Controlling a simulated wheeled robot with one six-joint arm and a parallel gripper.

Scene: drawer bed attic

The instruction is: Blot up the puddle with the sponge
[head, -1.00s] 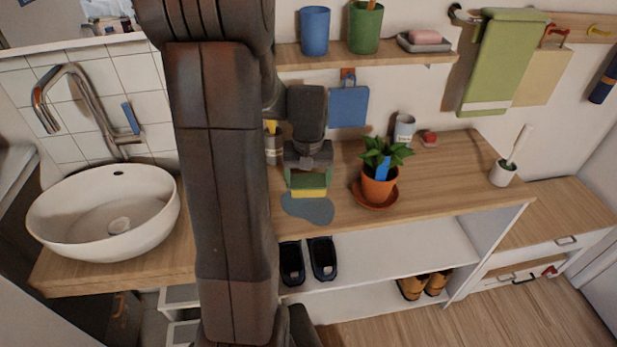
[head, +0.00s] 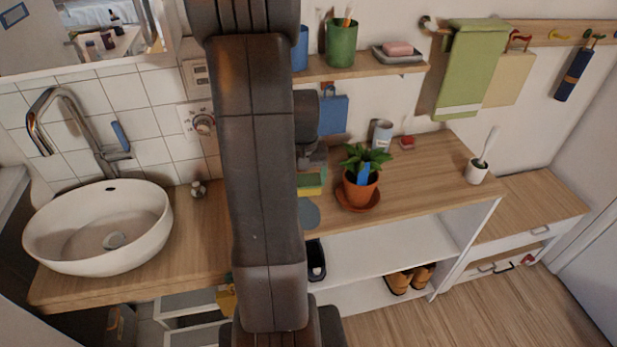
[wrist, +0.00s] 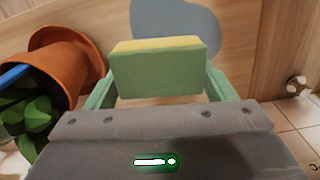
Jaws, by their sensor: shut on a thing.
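My gripper (wrist: 159,78) is shut on the sponge (wrist: 158,72), which has a green body and a yellow layer. In the head view the sponge (head: 310,184) has its yellow side down, just behind the puddle. The puddle (wrist: 175,16) is a flat blue-grey patch on the wooden counter. In the head view the puddle (head: 309,214) is partly hidden by my arm. The sponge seems to be held above the counter, overlapping the puddle's edge in the wrist view; I cannot tell the gap.
A potted plant (head: 360,187) in a terracotta pot on a saucer (head: 357,203) stands close right of the sponge. A white basin (head: 98,230) is at left. A can (head: 382,134) stands behind. A shelf (head: 365,65) runs above.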

